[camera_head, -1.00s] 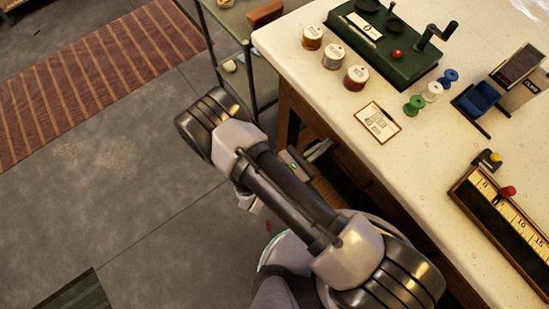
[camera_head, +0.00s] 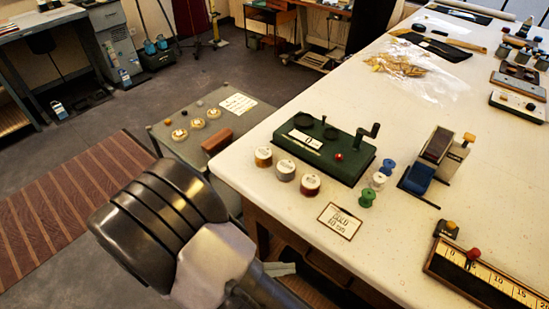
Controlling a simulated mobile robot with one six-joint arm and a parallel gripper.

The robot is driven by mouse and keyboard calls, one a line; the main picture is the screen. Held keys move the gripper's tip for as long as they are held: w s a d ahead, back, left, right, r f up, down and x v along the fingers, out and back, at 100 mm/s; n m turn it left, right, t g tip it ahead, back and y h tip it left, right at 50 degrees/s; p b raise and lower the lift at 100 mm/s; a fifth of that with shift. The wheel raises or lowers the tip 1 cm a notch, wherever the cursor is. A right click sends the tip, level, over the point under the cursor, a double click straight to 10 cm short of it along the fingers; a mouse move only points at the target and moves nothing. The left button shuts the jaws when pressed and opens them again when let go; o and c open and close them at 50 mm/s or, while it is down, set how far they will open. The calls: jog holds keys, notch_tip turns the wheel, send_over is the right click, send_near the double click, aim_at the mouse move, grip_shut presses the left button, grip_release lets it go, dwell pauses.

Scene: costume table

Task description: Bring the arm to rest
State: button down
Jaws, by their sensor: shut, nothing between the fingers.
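My arm crosses the lower left of the head view, with a dark ribbed joint and a pale grey link in front of the floor and the table's left side. My gripper's fingers cannot be made out in this view; the arm's far end is hidden or out of frame. The arm appears apart from the objects on the white table (camera_head: 330,258).
Near the arm are a green hand-crank device (camera_head: 326,150), thread spools (camera_head: 284,170), a card (camera_head: 339,220) and a ruler device (camera_head: 485,282). A low grey cart (camera_head: 165,130) stands left of the table. Open floor (camera_head: 60,145) with a striped rug (camera_head: 65,205) lies left.

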jog(key=s+d+r+m+t+y, duration=0.1)
jog(key=d+r+m+y, duration=0.3)
jog(key=r+m+y, duration=0.3)
jog(key=s+d+r+m+t+y, duration=0.1)
jog(key=d+r+m+y, duration=0.3)
jog(key=r+m+y, duration=0.4)
jog(key=shift+s+d+r+m+t, duration=0.3)
jog(key=shift+s+r+m, duration=0.4)
jog(key=shift+r+m, duration=3.25)
jog(key=shift+r+n, duration=0.7)
jog(key=shift+n, duration=0.05)
